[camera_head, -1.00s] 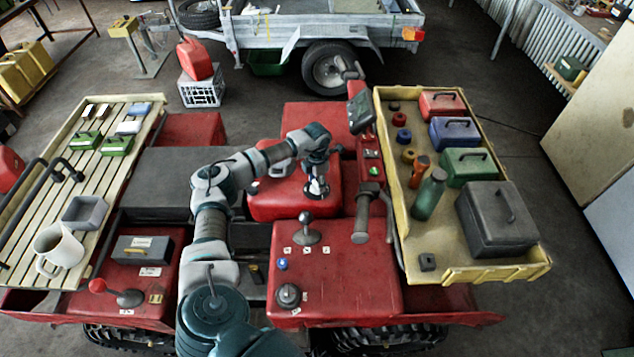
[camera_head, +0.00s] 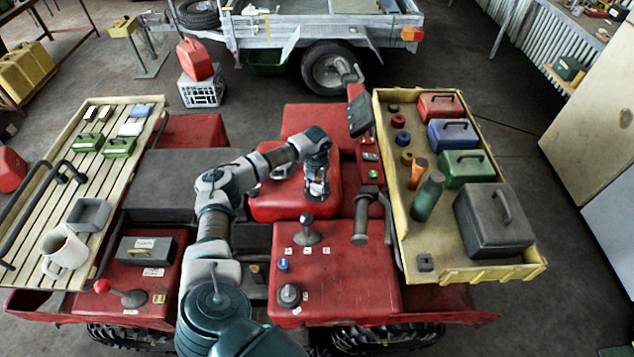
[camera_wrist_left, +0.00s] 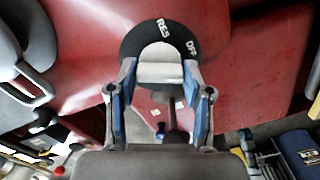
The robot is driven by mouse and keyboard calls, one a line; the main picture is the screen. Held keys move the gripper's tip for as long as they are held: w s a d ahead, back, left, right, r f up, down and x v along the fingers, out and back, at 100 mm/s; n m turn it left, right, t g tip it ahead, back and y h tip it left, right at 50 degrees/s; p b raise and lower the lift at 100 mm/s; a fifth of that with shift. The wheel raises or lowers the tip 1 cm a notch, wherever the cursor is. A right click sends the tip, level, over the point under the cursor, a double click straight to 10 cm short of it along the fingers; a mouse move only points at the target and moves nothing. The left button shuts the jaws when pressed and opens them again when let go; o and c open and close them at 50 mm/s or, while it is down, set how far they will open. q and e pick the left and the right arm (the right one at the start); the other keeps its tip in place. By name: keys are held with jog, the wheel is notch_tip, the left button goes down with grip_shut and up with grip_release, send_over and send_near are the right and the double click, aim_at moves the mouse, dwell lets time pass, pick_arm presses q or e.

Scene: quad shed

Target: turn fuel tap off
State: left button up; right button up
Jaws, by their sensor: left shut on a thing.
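The fuel tap shows in the left wrist view as a pale grey handle (camera_wrist_left: 160,70) in front of a black curved plate (camera_wrist_left: 142,38). The plate carries the white words RES and OFF, with OFF at the right. My left gripper (camera_head: 318,190) reaches down over the red tank (camera_head: 285,200) in the head view, and its fingers hide most of the tap there. In the left wrist view its two blue-sided fingers are shut on the handle, one on each side. My right gripper is in neither view.
A yellow tray (camera_head: 465,274) with coloured boxes and a green bottle (camera_head: 427,197) stands right of the handlebar. A lever with a black knob (camera_head: 307,220) rises from the red panel below my gripper. A slatted rack (camera_head: 40,215) with a mug (camera_head: 63,248) is at left.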

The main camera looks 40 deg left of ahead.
pick_arm(q)
jog(key=n, duration=0.1)
jog(key=n+p, duration=0.1)
jog(key=n, duration=0.2)
jog(key=shift+s+f+n+p, duration=0.15)
jog(key=shift+f+n+p, duration=0.1)
jog(key=shift+n+p, duration=0.05)
jog(key=shift+n, duration=0.3)
jog(key=o, duration=1.2)
jog(key=shift+c, duration=0.2)
jog(key=shift+r, duration=0.3)
notch_tip(320, 180, up, 11)
jog(key=shift+w+a+r, duration=0.15)
jog(key=shift+w, duration=0.1)
